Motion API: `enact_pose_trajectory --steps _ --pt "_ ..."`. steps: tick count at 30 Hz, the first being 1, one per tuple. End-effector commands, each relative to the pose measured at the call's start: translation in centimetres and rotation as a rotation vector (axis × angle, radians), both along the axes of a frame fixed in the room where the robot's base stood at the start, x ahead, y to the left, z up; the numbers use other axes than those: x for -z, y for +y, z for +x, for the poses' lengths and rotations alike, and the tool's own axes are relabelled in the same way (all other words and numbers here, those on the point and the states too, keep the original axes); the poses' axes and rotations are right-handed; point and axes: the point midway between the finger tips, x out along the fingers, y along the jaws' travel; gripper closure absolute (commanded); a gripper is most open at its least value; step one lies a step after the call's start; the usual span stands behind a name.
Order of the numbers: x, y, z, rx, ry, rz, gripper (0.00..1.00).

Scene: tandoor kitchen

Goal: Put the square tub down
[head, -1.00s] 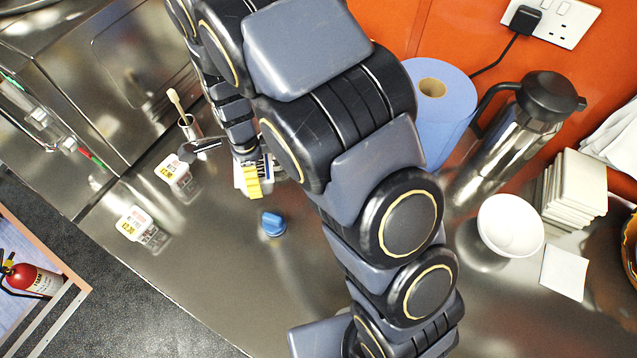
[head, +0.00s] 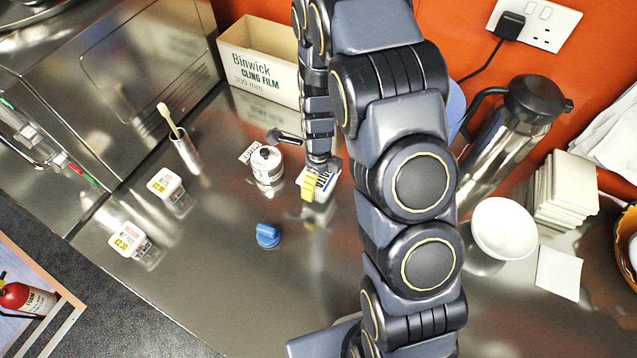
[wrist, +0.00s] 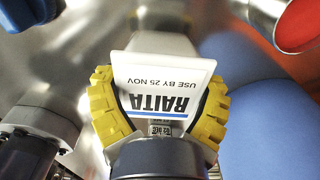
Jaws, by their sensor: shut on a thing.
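The square tub is white with a black RAITA label and a blue stripe; in the head view the tub (head: 328,184) shows partly behind my gripper (head: 311,186). My gripper's yellow fingers are shut on the tub. In the wrist view the tub (wrist: 160,75) sits between both yellow fingers of my gripper (wrist: 160,100), with its lettering upside down. The tub is low over the steel counter (head: 220,290); I cannot tell if it touches it.
A white gas canister (head: 267,172) with a black top stands just left of the tub. A blue knob (head: 268,235) lies in front. A cling film box (head: 262,65) stands behind. A bowl (head: 503,228) and steel flask (head: 500,140) are at right. The front counter is clear.

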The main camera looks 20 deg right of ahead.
Motion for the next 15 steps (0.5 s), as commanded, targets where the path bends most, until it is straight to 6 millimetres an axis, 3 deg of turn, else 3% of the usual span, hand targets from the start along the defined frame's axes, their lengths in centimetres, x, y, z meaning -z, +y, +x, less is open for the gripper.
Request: enact_pose_trajectory --steps 6,15 --pt "2.5 0.0 -0.1 -0.002 0.004 0.000 0.59" --pt "2.6 0.0 0.0 -0.002 0.001 0.000 0.59"
